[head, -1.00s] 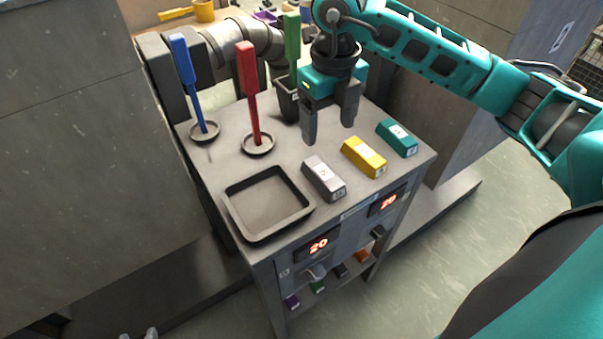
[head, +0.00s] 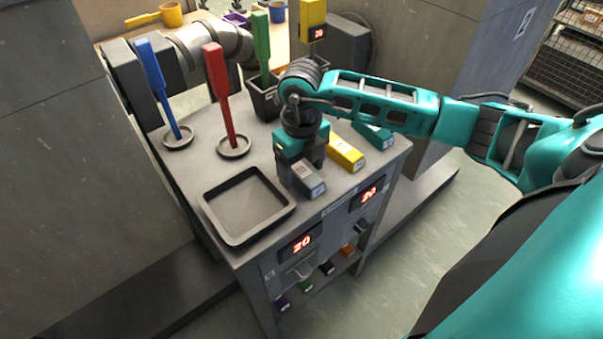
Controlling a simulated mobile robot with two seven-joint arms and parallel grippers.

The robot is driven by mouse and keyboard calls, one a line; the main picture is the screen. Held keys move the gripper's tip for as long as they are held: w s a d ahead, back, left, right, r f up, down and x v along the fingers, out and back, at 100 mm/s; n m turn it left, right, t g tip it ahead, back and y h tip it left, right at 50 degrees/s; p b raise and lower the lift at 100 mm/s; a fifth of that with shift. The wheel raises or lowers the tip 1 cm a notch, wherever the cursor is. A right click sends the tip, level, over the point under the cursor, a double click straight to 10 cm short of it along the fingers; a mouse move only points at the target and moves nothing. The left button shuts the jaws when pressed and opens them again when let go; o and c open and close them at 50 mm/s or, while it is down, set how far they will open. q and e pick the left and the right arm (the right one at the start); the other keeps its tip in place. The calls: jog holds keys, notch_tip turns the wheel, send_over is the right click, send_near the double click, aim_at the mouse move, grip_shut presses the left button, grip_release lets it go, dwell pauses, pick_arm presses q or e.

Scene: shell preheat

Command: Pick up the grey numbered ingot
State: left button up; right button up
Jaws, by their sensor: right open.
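The grey numbered ingot (head: 309,180) lies on the top of the grey cabinet, near its front edge and right of the square tray. My right gripper (head: 300,172) points down over the ingot's rear part. Its fingers are open, one on the left of the ingot and one behind or to the right. The gripper hides the ingot's far end. I cannot tell whether the fingers touch it. My left gripper is not in view.
A yellow ingot (head: 345,154) and a teal ingot (head: 374,134) lie to the right. The empty dark tray (head: 222,233) sits left. Red (head: 219,90), blue (head: 158,88) and green (head: 262,50) upright handles stand behind. Displays (head: 300,242) are on the cabinet's front.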

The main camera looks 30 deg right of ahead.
grip_shut()
dwell(0.8)
jog(key=shift+r, duration=0.1)
